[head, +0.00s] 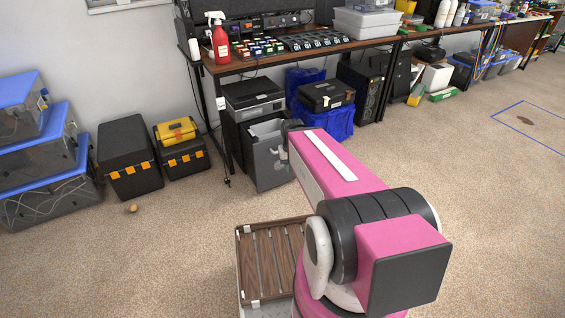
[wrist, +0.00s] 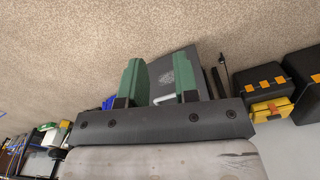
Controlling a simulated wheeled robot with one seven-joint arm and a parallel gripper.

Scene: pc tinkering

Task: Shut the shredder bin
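The shredder is a black unit (head: 254,98) under the workbench. Its grey bin (head: 270,160) is pulled forward and stands open, with pale contents showing at the top. In the wrist view, the bin's dark grey front (wrist: 183,68) with a faint emblem lies just beyond my fingers. My gripper (wrist: 160,72) has two green fingers spread apart, with a short pale bar between them near their bases. In the head view my pink arm reaches to the bin's upper right and mostly hides the gripper. I cannot tell whether the fingers touch the bin.
A black toolbox (head: 127,157) and a smaller yellow-topped one (head: 180,147) stand left of the bin. A black case (head: 325,95) on a blue crate is to the right. The workbench (head: 290,57) overhangs the shredder.

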